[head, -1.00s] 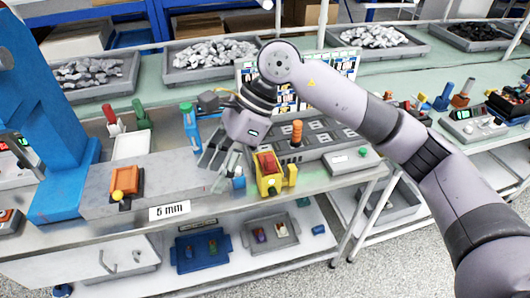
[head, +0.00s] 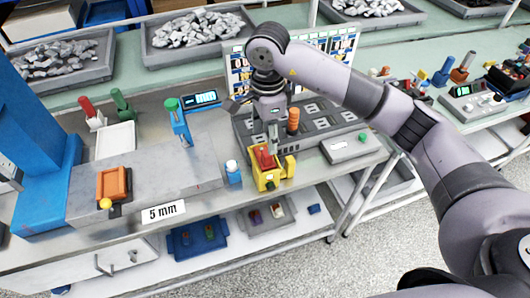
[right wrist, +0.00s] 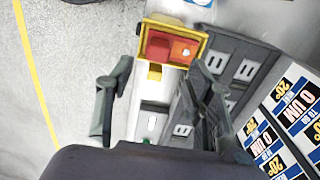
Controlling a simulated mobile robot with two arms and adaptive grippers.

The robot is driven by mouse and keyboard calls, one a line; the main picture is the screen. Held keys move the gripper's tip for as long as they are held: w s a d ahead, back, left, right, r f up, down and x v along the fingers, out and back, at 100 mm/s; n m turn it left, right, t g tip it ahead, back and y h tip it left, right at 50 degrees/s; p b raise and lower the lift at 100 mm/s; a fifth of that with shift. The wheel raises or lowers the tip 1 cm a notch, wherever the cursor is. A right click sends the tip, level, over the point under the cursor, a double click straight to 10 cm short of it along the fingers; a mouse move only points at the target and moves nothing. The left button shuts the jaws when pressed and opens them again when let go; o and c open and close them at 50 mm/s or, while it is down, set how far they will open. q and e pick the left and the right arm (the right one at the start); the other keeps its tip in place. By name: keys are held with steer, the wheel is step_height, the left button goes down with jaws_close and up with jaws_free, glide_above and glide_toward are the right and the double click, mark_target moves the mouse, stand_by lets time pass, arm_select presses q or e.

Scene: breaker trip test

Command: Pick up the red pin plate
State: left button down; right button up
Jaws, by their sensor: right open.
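A red piece (head: 264,157), which looks like the red pin plate, sits in a yellow holder (head: 268,180) at the table's front edge. In the right wrist view the red piece (right wrist: 158,47) lies inside the yellow frame (right wrist: 147,26), with an orange part beside it. My right gripper (head: 271,141) is just above and behind the holder in the head view, its fingers pointing down. My left gripper is out of view.
A small blue-and-white bottle (head: 233,172) stands left of the holder. A grey slotted panel (head: 322,120) with an orange stacked post (head: 293,121) is behind it. A grey box with a green button (head: 350,147) is to the right. A blue clamp with green top (head: 179,122) stands left.

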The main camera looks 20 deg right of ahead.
mark_target(267, 153)
steer(key=shift+s+f, duration=0.15)
steer(key=shift+f, duration=0.85)
steer(key=shift+f+p, duration=0.3)
steer(key=shift+p, duration=0.35)
step_height(267, 153, down, 4)
steer(key=shift+r+p, duration=0.2)
steer(key=shift+p, duration=0.75)
steer(key=shift+f, duration=0.4)
steer(key=c, duration=0.4)
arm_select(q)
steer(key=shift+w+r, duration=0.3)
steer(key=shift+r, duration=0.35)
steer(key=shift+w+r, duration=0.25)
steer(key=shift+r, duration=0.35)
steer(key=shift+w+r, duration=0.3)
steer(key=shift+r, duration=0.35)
arm_select(e)
jaws_close()
